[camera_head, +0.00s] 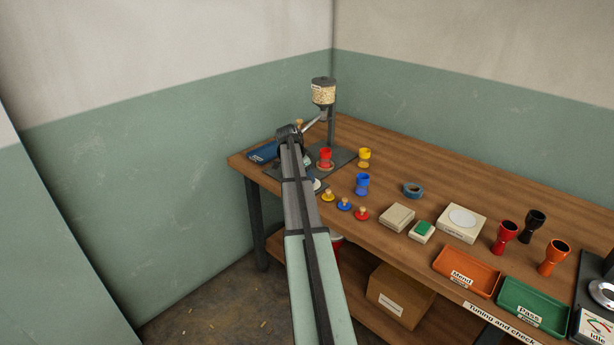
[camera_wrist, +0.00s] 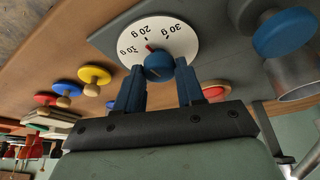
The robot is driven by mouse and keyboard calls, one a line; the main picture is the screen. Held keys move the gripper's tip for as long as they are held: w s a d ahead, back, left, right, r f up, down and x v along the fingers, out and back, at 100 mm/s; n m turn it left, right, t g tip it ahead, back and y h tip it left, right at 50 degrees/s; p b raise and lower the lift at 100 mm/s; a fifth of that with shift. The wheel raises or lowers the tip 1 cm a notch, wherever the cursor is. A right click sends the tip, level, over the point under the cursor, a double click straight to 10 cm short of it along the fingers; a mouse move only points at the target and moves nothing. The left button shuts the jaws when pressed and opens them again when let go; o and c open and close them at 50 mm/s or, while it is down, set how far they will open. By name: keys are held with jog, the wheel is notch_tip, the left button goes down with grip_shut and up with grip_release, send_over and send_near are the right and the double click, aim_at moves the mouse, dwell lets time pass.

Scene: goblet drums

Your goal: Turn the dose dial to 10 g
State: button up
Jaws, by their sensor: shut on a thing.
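The dose dial (camera_wrist: 123,30) is a white disc printed 10 g, 20 g and 30 g, seen upside down in the wrist view. At its middle is a blue knob (camera_wrist: 159,68) with a red pointer (camera_wrist: 149,47). The pointer lies by the 20 g print, on the side towards 10 g. My gripper (camera_wrist: 160,76) has its two blue fingers on either side of the knob and is shut on it. In the head view my gripper (camera_head: 290,132) is at the far left of the bench, and my arm hides most of the dial.
A hopper (camera_head: 323,92) stands on a post behind my gripper. A red cup (camera_head: 326,155), a yellow cup (camera_head: 365,154) and a blue cup (camera_head: 362,181) stand nearby. Small knobbed discs (camera_head: 345,205) lie right of my arm. Trays (camera_head: 467,285) are farther right.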

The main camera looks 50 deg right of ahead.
jog(key=n+t, duration=0.1)
jog(key=n, duration=0.3)
jog(key=shift+s+t, duration=0.2)
jog(key=shift+t, duration=0.2)
jog(key=shift+n+t, duration=0.6)
jog(key=shift+n, duration=1.5)
jog(key=o, duration=1)
jog(key=shift+r, duration=0.1)
jog(key=v, duration=1.3)
jog(key=shift+s+r, duration=0.15)
jog(key=shift+r, duration=0.2)
